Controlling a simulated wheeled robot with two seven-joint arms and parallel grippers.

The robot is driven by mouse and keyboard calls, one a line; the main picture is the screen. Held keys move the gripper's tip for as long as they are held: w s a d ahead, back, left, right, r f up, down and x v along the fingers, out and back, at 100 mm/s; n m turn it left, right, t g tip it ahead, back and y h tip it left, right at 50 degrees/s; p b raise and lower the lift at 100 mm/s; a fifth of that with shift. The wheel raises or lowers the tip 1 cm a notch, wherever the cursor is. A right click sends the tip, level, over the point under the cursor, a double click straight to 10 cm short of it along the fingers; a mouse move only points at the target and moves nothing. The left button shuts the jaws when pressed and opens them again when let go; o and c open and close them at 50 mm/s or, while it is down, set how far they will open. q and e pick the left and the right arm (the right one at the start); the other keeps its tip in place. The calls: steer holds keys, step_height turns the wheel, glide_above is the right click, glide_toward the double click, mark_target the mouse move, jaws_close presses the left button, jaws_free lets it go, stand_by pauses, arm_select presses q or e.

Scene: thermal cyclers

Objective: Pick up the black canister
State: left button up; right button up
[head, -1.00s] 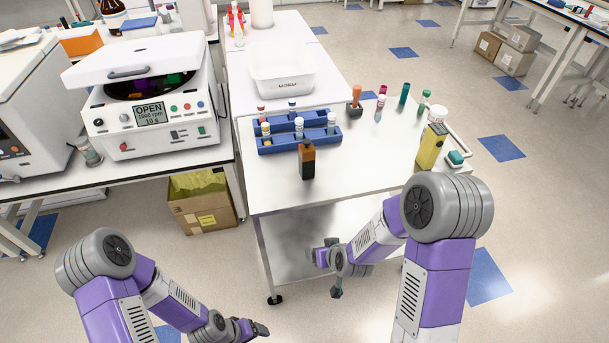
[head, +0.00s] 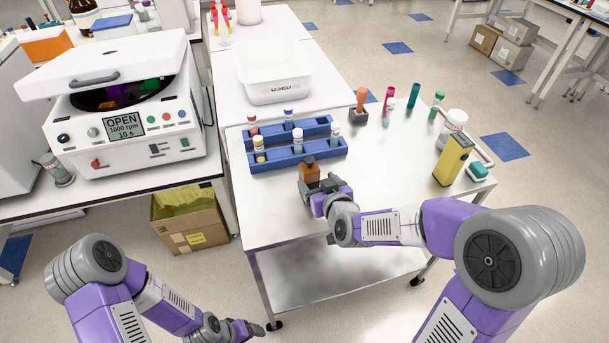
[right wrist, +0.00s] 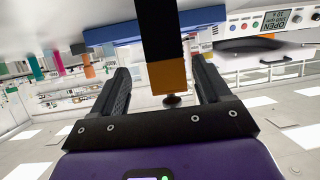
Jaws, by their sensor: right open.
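The black canister (head: 309,172), with an orange-brown upper part and a dark cap, stands upright on the white cart near its front edge, just in front of the blue tube racks. Its lower part is hidden behind my right gripper (head: 316,192) in the head view. In the right wrist view the canister (right wrist: 161,35) appears upside down between the two fingers of my right gripper (right wrist: 161,75), which is open with a gap on each side. My left gripper (head: 248,329) hangs low at the left, off the cart; its jaws are too small to read.
Blue racks (head: 312,150) with several tubes lie behind the canister. A white tub (head: 272,70) is at the back. An open centrifuge (head: 125,125) is at the left.

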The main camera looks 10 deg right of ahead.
steer(key=shift+w+f, duration=0.25)
steer(key=shift+w, duration=0.2)
steer(key=shift+w+a+f+b, duration=0.3)
steer(key=shift+w+b, duration=0.15)
steer(key=shift+w, duration=0.1)
steer(key=b+x, duration=0.1)
steer(key=x, duration=0.2)
steer(key=shift+w+a+f, duration=0.15)
steer(key=shift+w+a, duration=0.05)
steer(key=shift+w, duration=0.1)
steer(key=shift+w+f, duration=0.1)
steer(key=shift+w, duration=0.3)
steer(key=c, duration=1.3)
